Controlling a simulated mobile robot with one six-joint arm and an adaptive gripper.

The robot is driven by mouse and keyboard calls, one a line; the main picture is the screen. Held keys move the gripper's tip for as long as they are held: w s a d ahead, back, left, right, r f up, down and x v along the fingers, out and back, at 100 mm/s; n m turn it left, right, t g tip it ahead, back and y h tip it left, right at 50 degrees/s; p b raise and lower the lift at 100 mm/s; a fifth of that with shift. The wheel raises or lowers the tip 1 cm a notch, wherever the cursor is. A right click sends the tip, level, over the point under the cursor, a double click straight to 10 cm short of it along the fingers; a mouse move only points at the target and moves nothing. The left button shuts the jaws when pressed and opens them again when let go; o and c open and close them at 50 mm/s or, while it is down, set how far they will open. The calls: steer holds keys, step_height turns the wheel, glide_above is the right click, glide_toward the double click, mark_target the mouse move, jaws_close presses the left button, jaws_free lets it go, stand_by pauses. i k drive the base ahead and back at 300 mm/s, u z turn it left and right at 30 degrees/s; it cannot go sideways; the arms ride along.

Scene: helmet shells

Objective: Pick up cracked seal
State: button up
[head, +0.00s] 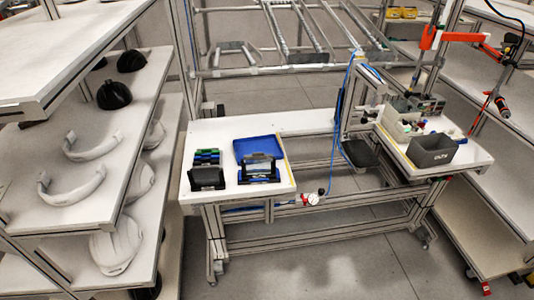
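I cannot pick out a cracked seal in the head view; no crack shows at this size. Two pale, curved, open bands lie on the middle shelf at left: a farther band (90,156) and a nearer band (72,200). I cannot tell whether either is a seal. Small dark holders stand on the white workbench (225,132) in the middle: a black one (207,178) at left and a blue-black one (259,170) at right. Their contents are too small to make out. My gripper is not in view.
Black helmet shells (114,95) sit on the left shelf, white shells (115,245) below. A blue tray (258,147) lies on the bench. A grey bin (431,150) stands on the right side table. Open grey floor (350,260) lies in front of the bench.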

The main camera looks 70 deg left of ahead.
mark_target(255, 156)
steer(key=u, duration=0.05)
steer(key=k, duration=1.1)
steer(key=u, duration=1.95)
steer(key=i, duration=0.4)
steer(key=u, duration=0.1)
